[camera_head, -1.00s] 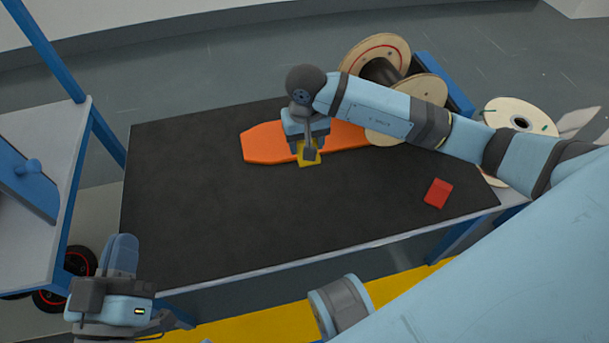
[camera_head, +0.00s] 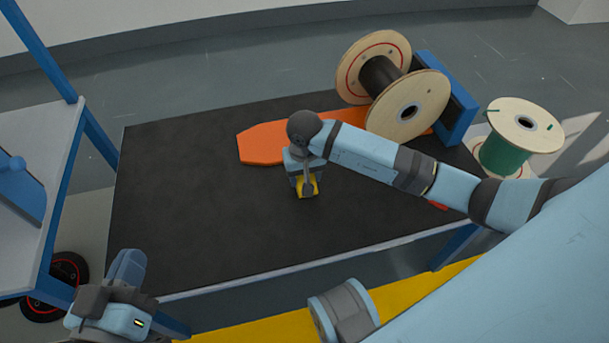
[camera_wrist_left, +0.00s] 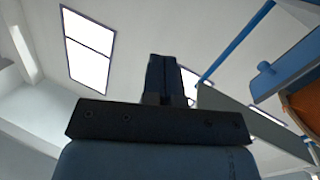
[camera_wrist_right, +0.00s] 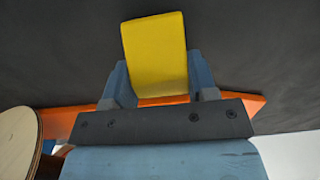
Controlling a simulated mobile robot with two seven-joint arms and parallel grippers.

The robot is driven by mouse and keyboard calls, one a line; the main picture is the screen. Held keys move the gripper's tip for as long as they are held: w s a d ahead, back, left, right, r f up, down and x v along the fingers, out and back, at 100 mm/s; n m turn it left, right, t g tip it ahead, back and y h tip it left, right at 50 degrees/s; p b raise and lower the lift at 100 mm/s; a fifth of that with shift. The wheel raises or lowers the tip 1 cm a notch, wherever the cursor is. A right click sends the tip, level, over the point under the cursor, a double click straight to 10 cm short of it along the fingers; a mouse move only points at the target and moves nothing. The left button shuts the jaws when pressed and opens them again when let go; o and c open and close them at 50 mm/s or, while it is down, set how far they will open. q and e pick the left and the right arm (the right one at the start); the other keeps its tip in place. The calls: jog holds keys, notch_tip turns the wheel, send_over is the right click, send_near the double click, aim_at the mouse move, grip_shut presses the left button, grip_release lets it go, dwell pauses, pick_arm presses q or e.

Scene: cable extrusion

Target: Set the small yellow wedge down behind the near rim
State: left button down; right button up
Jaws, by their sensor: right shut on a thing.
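The small yellow wedge (camera_head: 313,188) is in my right gripper (camera_head: 306,192), over the middle of the dark table. In the right wrist view the wedge (camera_wrist_right: 157,52) sits between the two blue fingers. I cannot tell how high it is above the table. A wooden reel with a black core stands at the table's back right; its near rim (camera_head: 425,88) is a round flange facing me. The gripper is to the left of the reel and nearer to me. My left gripper (camera_head: 127,268) is off the table's front left corner; its fingers (camera_wrist_left: 163,80) are together and empty.
An orange board (camera_head: 262,143) lies under the reel and stretches left. A blue block (camera_head: 458,112) stands right of the reel. A red block (camera_head: 437,205) is mostly hidden by my right arm. A green reel (camera_head: 503,152) is off the table. The table's left side is clear.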

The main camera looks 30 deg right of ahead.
jog(key=shift+f, duration=0.15)
jog(key=o, duration=0.9)
